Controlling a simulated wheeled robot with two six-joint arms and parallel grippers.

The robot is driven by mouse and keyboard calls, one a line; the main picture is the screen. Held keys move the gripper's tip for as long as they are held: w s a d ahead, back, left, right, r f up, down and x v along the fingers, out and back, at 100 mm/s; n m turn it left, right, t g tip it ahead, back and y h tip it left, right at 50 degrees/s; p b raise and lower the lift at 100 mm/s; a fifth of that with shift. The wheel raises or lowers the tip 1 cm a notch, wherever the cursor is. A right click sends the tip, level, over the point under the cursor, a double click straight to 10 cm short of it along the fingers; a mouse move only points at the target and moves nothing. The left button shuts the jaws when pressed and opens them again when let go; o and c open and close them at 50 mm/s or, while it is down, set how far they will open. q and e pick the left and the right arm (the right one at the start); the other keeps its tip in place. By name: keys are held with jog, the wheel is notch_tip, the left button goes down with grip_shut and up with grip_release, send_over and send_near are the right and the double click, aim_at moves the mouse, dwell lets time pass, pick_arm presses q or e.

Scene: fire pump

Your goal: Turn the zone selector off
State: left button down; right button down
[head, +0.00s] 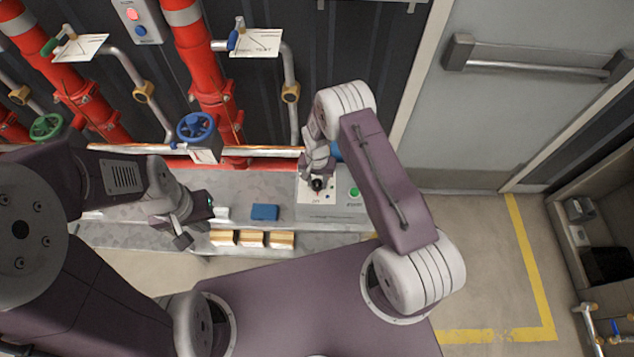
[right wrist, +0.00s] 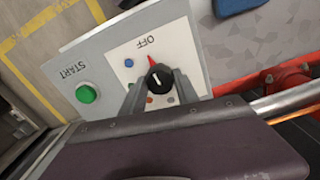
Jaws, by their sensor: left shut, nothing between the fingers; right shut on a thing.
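The zone selector is a black knob with a red pointer (right wrist: 158,80) on a pale panel (right wrist: 196,50). In the right wrist view its pointer aims toward the OFF label (right wrist: 140,42). My right gripper (right wrist: 160,92) is shut on the knob, one finger on each side. In the head view the knob (head: 317,184) sits under my right gripper (head: 316,178), which partly covers the panel (head: 330,211). My left gripper (head: 190,226) is shut and empty, above the bench to the left, well apart from the panel.
A green START button (right wrist: 87,93) is on the box beside the selector. A blue block (head: 265,212) and several wooden blocks (head: 252,239) are on the bench. Red pipes (head: 205,75) and a blue valve wheel (head: 196,127) stand behind. Floor is free at right.

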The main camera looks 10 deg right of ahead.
aim_at(317, 182)
jog(key=shift+m, duration=0.7)
jog(key=c, duration=0.9)
grip_release()
notch_tip(317, 182, up, 9)
jog(key=shift+b, duration=0.5)
